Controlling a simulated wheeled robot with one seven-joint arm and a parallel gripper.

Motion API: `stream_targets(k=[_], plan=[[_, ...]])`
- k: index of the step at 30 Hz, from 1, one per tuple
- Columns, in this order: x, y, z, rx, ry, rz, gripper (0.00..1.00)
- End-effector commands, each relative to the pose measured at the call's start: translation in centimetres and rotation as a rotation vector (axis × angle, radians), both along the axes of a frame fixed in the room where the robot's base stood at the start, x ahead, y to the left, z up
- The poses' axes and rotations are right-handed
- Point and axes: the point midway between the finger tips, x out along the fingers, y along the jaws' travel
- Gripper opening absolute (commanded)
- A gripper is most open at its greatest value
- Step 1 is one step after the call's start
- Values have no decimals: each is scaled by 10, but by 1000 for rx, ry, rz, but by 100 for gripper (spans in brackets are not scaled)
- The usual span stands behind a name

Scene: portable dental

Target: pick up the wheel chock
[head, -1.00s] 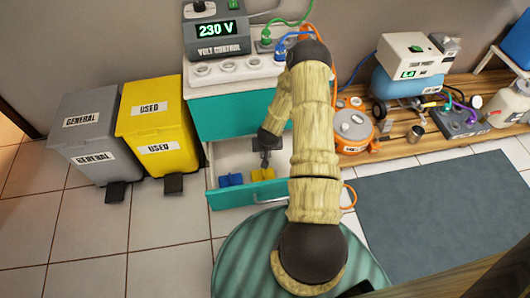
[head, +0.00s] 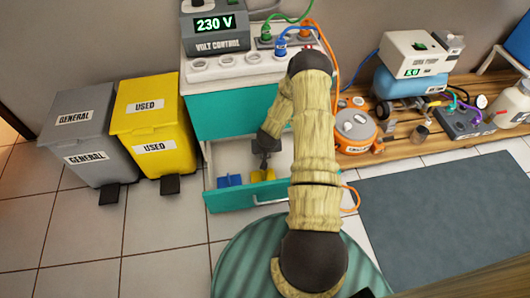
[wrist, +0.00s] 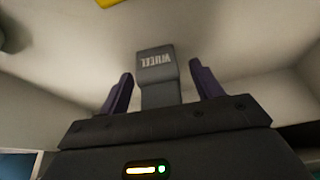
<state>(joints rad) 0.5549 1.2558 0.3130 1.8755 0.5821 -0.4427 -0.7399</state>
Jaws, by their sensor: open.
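The wheel chock (wrist: 155,66) shows in the wrist view as a dark grey block with a pale "WHEEL" label on its face. It sits between the two spread fingers of my gripper (wrist: 160,76), with a visible gap on each side. In the head view my gripper (head: 264,162) points down into the open drawer (head: 232,203) of the teal cabinet. The chock cannot be made out there, where my arm and gripper cover part of the drawer.
A yellow piece (head: 262,175) and a blue piece (head: 229,181) lie in the drawer near my gripper. The teal cabinet front (head: 230,113) rises behind. A yellow bin (head: 152,112) and a grey bin (head: 87,137) stand to the left. A wooden shelf (head: 403,144) with equipment is at the right.

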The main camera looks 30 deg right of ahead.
Motion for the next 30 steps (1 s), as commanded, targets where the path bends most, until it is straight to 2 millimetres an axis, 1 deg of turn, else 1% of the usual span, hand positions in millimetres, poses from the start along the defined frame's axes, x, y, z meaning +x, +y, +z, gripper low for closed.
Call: stream_targets(k=[9,10,14,15,18,26,30], plan=[[0,0,0,0,0,0,65],[0,0,0,0,0,0,64],[0,0,0,0,0,0,38],[0,0,0,0,0,0,30],[0,0,0,0,0,0,13],[0,0,2,-1,-1,1,13],[-2,5,8,-1,-1,2,13]])
